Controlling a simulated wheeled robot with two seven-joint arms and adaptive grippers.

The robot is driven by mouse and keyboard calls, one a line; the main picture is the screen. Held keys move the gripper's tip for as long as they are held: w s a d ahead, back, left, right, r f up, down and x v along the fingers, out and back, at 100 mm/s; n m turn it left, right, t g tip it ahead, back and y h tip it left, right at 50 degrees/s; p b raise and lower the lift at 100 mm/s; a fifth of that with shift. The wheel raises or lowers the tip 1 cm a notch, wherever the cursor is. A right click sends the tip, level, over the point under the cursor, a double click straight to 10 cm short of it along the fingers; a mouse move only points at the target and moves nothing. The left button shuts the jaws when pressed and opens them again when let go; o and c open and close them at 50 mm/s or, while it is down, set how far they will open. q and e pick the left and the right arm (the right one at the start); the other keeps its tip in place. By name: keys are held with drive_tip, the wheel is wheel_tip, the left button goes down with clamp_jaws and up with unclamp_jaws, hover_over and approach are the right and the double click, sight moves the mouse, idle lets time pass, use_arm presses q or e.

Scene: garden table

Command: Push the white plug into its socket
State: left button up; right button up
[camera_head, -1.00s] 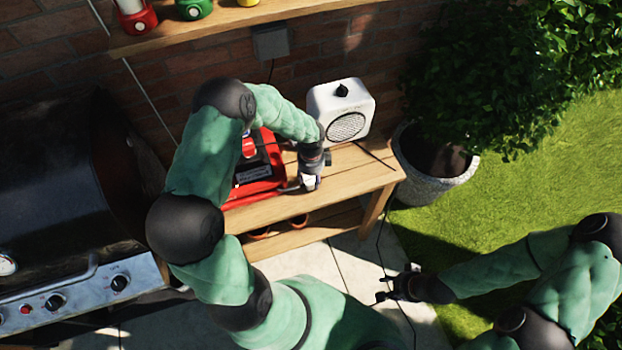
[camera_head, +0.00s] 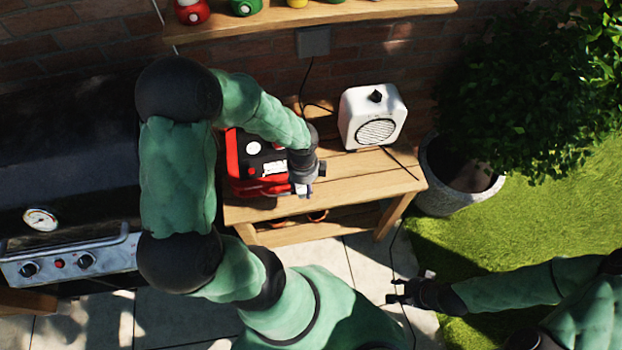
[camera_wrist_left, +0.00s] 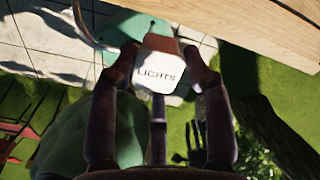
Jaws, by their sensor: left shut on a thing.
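The white plug (camera_wrist_left: 158,66), a white block lettered like "LIGHTS", is gripped between the fingers of my left gripper (camera_wrist_left: 157,72) in the left wrist view. In the head view, my left gripper (camera_head: 304,186) hangs over the wooden bench, at the right front side of a red and black box (camera_head: 250,165). The plug is mostly hidden there by the gripper. I cannot make out which opening is its socket. No contact between plug and box is visible. My right gripper (camera_head: 396,291) is open and empty, above the paving to the lower right.
A white round-grilled appliance (camera_head: 373,117) stands on the wooden bench (camera_head: 375,170), right of the box. A potted bush (camera_head: 455,185) is further right, a black grill (camera_head: 65,170) left. A grey wall box (camera_head: 313,41) with a cable and a shelf (camera_head: 330,24) are behind.

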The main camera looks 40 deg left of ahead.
idle(0.4)
use_arm(q)
drive_tip(key=w+d+n+b, duration=0.3)
drive_tip(key=w+d+n, duration=0.9)
drive_tip(key=n, duration=0.5)
drive_tip(key=shift+w+d+b, duration=0.2)
drive_tip(key=shift+w+b, duration=0.15)
drive_tip(key=shift+w, duration=0.55)
drive_tip(key=shift+a, duration=0.1)
